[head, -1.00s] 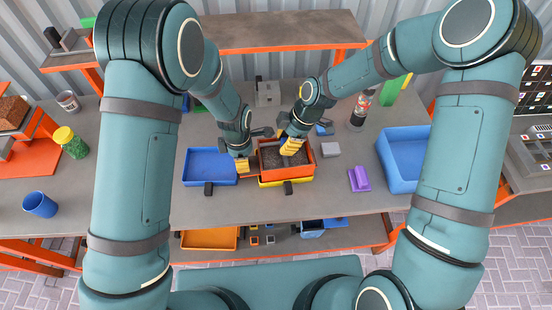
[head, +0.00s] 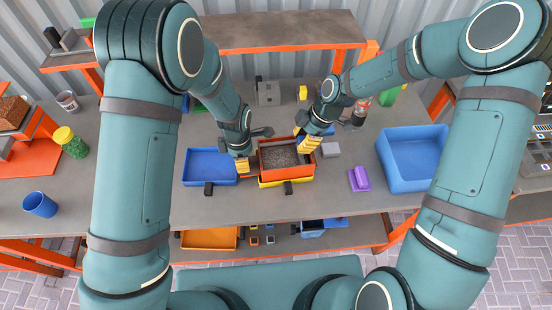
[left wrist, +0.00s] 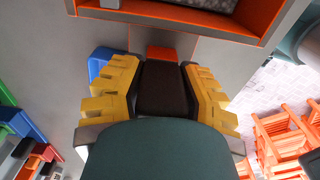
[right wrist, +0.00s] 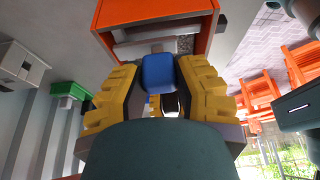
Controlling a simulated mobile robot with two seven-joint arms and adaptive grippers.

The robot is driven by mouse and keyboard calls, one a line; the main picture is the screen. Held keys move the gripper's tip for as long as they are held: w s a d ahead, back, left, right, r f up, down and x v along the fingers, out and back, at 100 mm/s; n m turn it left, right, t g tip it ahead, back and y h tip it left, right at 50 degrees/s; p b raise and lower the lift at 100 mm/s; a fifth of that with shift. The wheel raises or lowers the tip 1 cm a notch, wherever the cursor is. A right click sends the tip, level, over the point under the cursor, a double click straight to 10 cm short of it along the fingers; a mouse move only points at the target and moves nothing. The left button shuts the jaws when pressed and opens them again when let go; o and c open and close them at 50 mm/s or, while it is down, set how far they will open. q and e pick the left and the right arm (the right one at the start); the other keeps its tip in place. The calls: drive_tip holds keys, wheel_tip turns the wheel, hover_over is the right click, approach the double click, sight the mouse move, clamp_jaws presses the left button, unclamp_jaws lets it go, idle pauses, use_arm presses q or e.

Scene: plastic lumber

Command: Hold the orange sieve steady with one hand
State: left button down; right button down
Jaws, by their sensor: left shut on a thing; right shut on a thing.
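The orange sieve (head: 312,172) sits over a yellow tray (head: 265,184) at the middle of the table and holds grey granules. My left gripper (head: 242,166) is at the sieve's left side. In the left wrist view its yellow fingers (left wrist: 168,85) are shut on the dark handle (left wrist: 162,92), with the orange sieve wall (left wrist: 190,22) beyond. My right gripper (head: 307,146) is at the sieve's right part. In the right wrist view its fingers (right wrist: 158,85) are shut on a blue piece (right wrist: 158,72), its shape partly hidden. The orange wall (right wrist: 120,14) shows just beyond it.
A blue tray (head: 190,182) lies left of the sieve and a large blue bin (head: 430,184) stands right. A purple piece (head: 360,180) and a grey block (head: 329,149) lie between the sieve and bin. A bottle (head: 360,108) stands behind.

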drive_tip(key=shift+f, duration=0.1)
idle(0.3)
drive_tip(key=a, duration=0.6)
drive_tip(key=shift+s+a, duration=0.15)
drive_tip(key=shift+s, duration=0.1)
idle(0.4)
idle(0.4)
drive_tip(key=shift+w+d, duration=0.2)
drive_tip(key=shift+d, duration=3)
drive_tip(key=shift+a, duration=0.1)
